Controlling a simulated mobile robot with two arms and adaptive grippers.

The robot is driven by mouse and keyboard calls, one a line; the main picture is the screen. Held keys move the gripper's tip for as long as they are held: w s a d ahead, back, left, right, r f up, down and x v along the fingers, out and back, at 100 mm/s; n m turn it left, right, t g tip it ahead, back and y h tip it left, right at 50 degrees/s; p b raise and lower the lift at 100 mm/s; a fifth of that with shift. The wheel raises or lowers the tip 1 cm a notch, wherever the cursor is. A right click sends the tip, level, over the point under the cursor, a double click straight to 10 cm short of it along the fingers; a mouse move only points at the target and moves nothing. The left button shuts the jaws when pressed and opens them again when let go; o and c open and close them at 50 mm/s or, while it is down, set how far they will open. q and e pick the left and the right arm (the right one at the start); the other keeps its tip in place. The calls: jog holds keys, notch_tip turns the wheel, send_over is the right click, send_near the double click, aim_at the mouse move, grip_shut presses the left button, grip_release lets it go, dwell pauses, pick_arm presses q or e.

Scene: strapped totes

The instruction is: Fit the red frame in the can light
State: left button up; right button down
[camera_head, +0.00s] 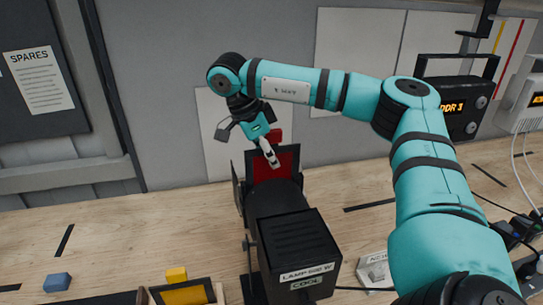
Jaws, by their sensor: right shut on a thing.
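The can light (299,244) is a black lamp on the bench, labelled "LAMP 500 W" and "COOL". Its front end faces the wall, with dark flaps beside the opening. The red frame (288,163) stands upright at that front end, with a red tab at its top. My right gripper (271,158) reaches down from above and is shut on the red frame. I cannot tell whether the frame sits in the lamp's holder, because the lamp body hides its lower part. My left gripper is not in view.
A yellow frame (186,293) with a yellow tab stands at the bottom left, with a blue block (57,282) farther left. A labelled box (376,270) lies right of the lamp. The left bench is mostly clear.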

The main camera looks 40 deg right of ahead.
aim_at(271, 168)
jog(key=shift+f+b, duration=0.8)
jog(key=shift+f, duration=0.75)
jog(key=c, duration=1.4)
grip_release()
jog(key=shift+r, duration=0.15)
jog(key=v, duration=1.2)
